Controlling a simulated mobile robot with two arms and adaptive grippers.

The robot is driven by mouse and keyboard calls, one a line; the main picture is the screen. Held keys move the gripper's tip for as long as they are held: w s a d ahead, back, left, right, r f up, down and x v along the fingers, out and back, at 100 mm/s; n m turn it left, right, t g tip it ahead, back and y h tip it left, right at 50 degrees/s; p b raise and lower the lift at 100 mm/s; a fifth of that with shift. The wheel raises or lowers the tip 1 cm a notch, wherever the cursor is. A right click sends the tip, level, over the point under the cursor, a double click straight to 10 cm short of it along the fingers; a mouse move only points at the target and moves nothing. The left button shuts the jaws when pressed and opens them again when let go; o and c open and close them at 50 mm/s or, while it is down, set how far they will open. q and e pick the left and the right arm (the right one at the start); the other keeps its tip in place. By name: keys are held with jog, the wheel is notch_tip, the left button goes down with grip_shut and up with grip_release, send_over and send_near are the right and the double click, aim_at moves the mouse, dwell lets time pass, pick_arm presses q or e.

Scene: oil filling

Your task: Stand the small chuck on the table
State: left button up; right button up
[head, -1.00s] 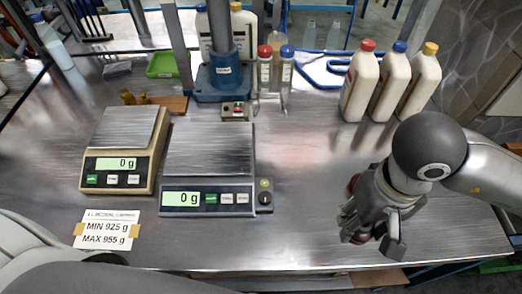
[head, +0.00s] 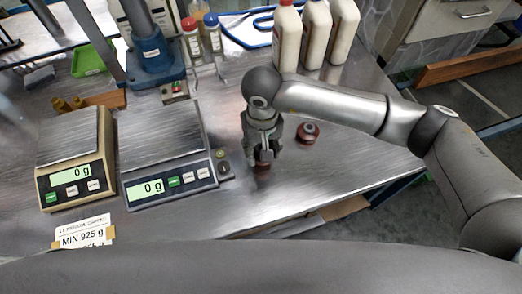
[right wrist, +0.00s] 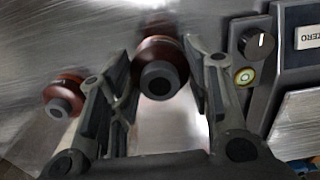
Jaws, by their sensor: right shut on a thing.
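The small chuck (right wrist: 160,67), red-brown with a dark grey end, is between the fingers of my right gripper (right wrist: 158,90) in the right wrist view. That gripper is shut on it. In the head view my right gripper (head: 262,155) points down, just right of the front scale. The chuck's red-brown lower part (head: 262,166) shows under the fingers, at or just above the table (head: 330,170); I cannot tell whether it touches. Another red-brown chuck (head: 307,133) stands on the table to the right; it also shows in the wrist view (right wrist: 64,97). My left gripper is out of view.
Two scales, a grey one (head: 172,185) and a beige one (head: 75,180), stand at the left, both reading 0 g. A small knob box (head: 224,165) sits close to my right gripper. Several bottles (head: 315,35) stand at the back. The table is clear toward its right edge.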

notch_tip(320, 180, down, 3)
jog(key=shift+w+a+r+p, duration=0.1)
jog(key=shift+a+p, duration=0.05)
jog(key=shift+p, duration=0.7)
jog(key=shift+f, duration=0.3)
jog(key=shift+f, duration=0.2)
jog(key=o, duration=1.1)
jog(key=shift+r, duration=0.1)
